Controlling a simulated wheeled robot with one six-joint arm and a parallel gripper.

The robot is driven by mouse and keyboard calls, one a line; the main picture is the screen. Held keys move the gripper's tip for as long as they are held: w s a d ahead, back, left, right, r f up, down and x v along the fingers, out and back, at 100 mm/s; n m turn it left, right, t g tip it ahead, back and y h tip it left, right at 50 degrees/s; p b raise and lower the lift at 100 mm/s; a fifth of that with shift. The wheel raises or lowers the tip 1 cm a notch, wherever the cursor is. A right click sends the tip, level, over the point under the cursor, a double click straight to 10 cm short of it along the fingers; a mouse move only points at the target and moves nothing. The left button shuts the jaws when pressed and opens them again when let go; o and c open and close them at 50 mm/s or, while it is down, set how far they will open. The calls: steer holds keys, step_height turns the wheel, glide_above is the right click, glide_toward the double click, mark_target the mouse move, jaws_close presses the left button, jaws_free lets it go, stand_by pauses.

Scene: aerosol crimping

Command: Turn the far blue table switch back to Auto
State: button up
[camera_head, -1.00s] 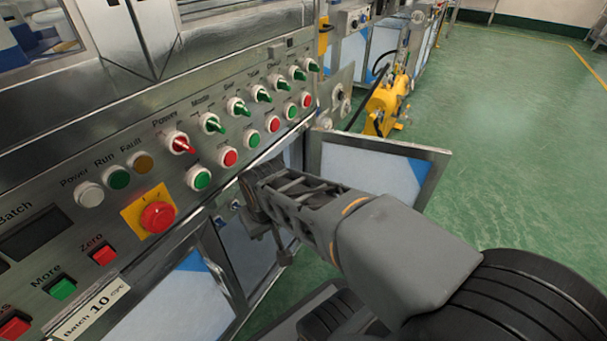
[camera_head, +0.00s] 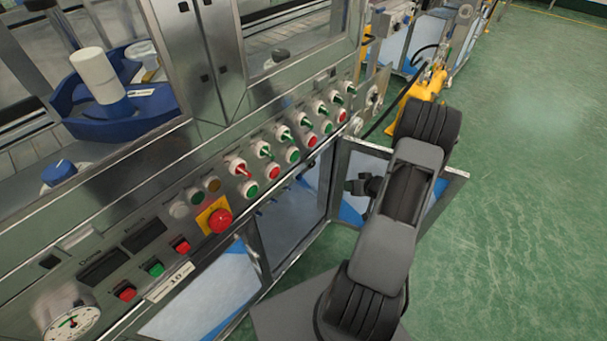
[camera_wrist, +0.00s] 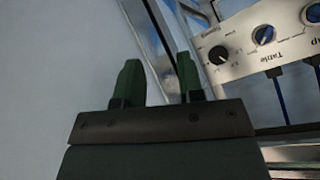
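In the wrist view a metal panel labelled "Table" carries a black knob (camera_wrist: 218,54) and a blue switch (camera_wrist: 264,35) beside it. A second blue switch (camera_wrist: 312,14) is at the top right edge, by lettering ending in "ap". The switch positions are too small to read, and I cannot tell which blue one is the far one. My gripper (camera_wrist: 158,68) shows two green fingers apart with nothing between them. The panel is to the right of the fingers, not touching. In the head view my gripper (camera_head: 362,185) is small and dark, beside the open cabinet door.
The open cabinet door (camera_head: 458,190) stands right beside my arm. A yellow machine part (camera_head: 425,88) stands behind. Green floor (camera_head: 530,220) is clear at right.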

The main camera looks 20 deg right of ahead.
mark_target(299, 177)
steer(key=a+r+t+y, duration=0.2)
steer(key=a+r+y, duration=0.3)
steer(key=a+y, duration=0.2)
steer(key=b+x, duration=0.2)
steer(key=x, duration=1.1)
steer(key=shift+n+b, duration=0.4)
steer(key=shift+a+f, duration=0.1)
steer(key=shift+f, duration=0.05)
jaws_close()
